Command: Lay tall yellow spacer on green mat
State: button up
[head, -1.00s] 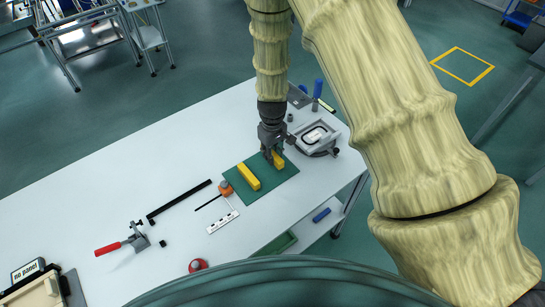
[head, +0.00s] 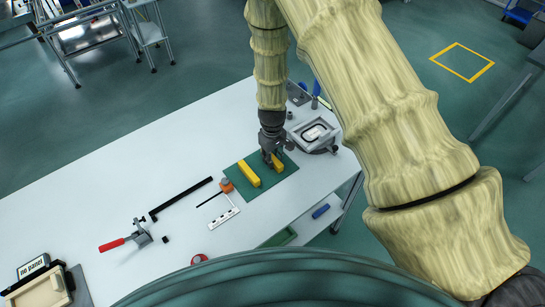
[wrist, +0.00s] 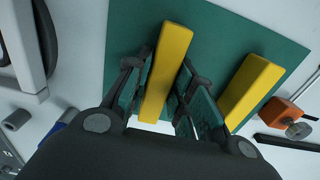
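One yellow spacer (wrist: 167,70) lies lengthwise between the fingers of my gripper (wrist: 166,72). The fingertips are close against both its sides, with no clear gap. In the head view this spacer (head: 277,161) is at the right part of the green mat (head: 262,188), partly hidden by my gripper (head: 270,155). It is low over or on the mat; contact underneath is hidden. A second yellow spacer (head: 249,175) lies flat on the mat to the left, apart from the first. It also shows in the wrist view (wrist: 250,88).
A grey fixture (head: 316,136) stands on the white table just right of the mat. An orange-headed tool (head: 227,186) and a white slotted strip (head: 223,220) lie to the left. A black bar (head: 180,198) and a red-handled clamp (head: 125,240) are farther left.

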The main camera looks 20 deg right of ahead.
jog(key=shift+o, duration=1.2)
jog(key=shift+r, duration=0.25)
notch_tip(320, 180, up, 12)
jog(key=b, duration=0.4)
